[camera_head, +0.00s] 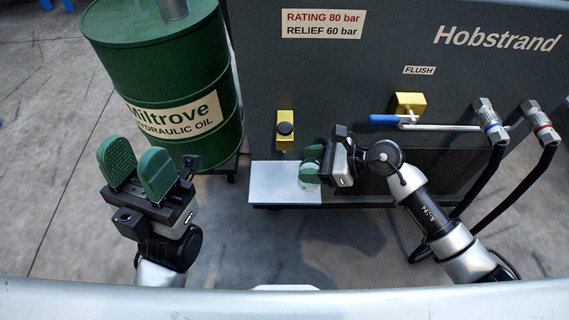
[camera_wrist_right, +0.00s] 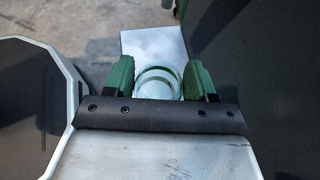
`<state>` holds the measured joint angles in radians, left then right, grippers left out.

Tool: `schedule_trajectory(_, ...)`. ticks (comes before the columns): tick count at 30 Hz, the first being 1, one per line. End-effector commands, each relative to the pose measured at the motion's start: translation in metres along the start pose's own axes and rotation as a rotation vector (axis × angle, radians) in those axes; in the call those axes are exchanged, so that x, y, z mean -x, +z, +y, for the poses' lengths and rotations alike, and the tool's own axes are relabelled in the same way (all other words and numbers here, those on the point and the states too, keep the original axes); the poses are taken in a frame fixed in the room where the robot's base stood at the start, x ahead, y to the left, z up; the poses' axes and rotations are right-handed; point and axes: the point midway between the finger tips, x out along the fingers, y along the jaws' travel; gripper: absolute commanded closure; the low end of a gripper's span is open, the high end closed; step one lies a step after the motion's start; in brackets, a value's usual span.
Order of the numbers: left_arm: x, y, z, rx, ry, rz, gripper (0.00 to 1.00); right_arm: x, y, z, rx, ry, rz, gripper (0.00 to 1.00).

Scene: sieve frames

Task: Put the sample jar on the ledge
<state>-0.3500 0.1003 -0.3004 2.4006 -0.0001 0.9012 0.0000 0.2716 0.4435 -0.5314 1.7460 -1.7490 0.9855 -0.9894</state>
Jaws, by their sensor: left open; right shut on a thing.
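The sample jar (camera_head: 309,174) is a small clear jar in my right gripper (camera_head: 311,165). It also shows in the right wrist view (camera_wrist_right: 158,83), between the two green pads of that gripper (camera_wrist_right: 160,82), which are shut on it. The ledge (camera_head: 277,183) is a pale flat plate low on the front of the dark machine. The jar is over the right part of the ledge; I cannot tell whether it touches it. The ledge also shows in the right wrist view (camera_wrist_right: 155,42). My left gripper (camera_head: 137,168) is open and empty, in front of the green drum.
A green oil drum (camera_head: 165,75) stands left of the ledge. A yellow block with a black knob (camera_head: 284,130) is above the ledge. A blue-handled valve (camera_head: 385,119) and black hoses (camera_head: 490,175) are at the right. The ledge's left part is clear.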

Motion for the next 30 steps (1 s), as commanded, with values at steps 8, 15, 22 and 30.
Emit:
schedule_trajectory(8, 0.005, 0.001, 0.0, 0.0, 0.0, -0.002, 0.57, -0.026, 0.012, 0.0, 0.001, 0.0, -0.001, 0.68)
schedule_trajectory(15, 0.018, 0.004, 0.0, 0.0, 0.0, -0.002, 0.57, -0.061, 0.018, 0.0, -0.003, -0.001, 0.001, 0.68)
schedule_trajectory(22, 0.02, 0.005, 0.0, 0.001, 0.0, -0.005, 0.57, -0.062, 0.013, 0.0, 0.001, -0.001, 0.001, 0.68)
schedule_trajectory(30, 0.021, 0.006, 0.0, 0.0, 0.001, -0.005, 0.57, -0.063, 0.01, -0.001, 0.0, -0.001, 0.001, 0.41)
